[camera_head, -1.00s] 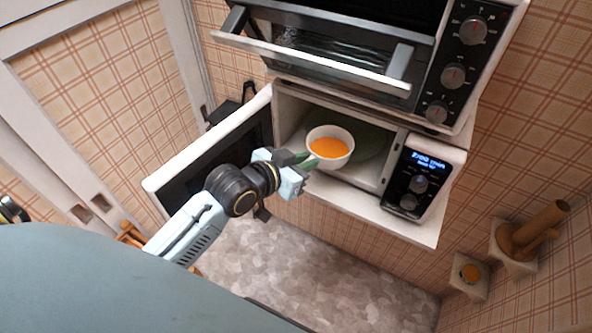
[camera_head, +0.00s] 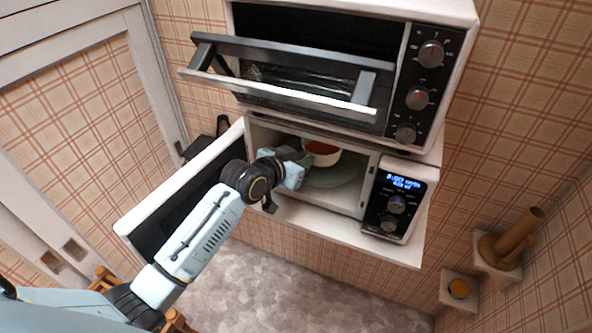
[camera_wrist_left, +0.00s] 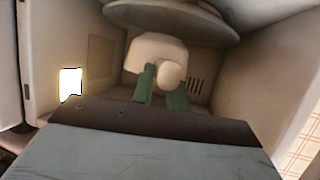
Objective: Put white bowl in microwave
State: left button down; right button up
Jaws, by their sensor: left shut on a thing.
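The white bowl (camera_head: 331,159) with orange-brown contents is inside the open microwave (camera_head: 412,248), above or on the round turntable (camera_head: 338,180); I cannot tell whether it touches. My left gripper (camera_head: 304,159) reaches through the microwave opening and is shut on the near left side of the bowl. In the left wrist view, the green fingers (camera_wrist_left: 162,85) grip the pale bowl (camera_wrist_left: 150,52), with the turntable (camera_wrist_left: 175,20) seen close by. The microwave door (camera_head: 180,190) stands open to the left, behind my left arm. My right gripper is not in view.
A toaster oven (camera_head: 395,15) with its door (camera_head: 280,88) folded down sits on top of the microwave, just above my gripper. The microwave's control panel (camera_head: 395,203) is on the right. A wooden peg holder (camera_head: 510,240) is on the right wall.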

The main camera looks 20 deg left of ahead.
aim_at(307, 155)
pick_arm(q)
jog(key=w+b, duration=0.1)
jog(key=w, duration=0.1)
jog(key=w+b, duration=0.2)
jog(key=shift+w+f, duration=0.2)
jog(key=shift+w, duration=0.1)
jog(key=shift+f, duration=0.45)
jog(key=shift+f+b, duration=0.4)
jog(key=c, duration=1.3)
grip_release()
jog(key=shift+f, duration=0.15)
jog(key=shift+s+r+p, duration=0.35)
jog(key=shift+p, duration=0.25)
jog(key=p+v, duration=0.4)
jog(key=shift+s+a+r, duration=0.1)
jog(key=shift+r, duration=0.1)
jog(key=v, duration=0.8)
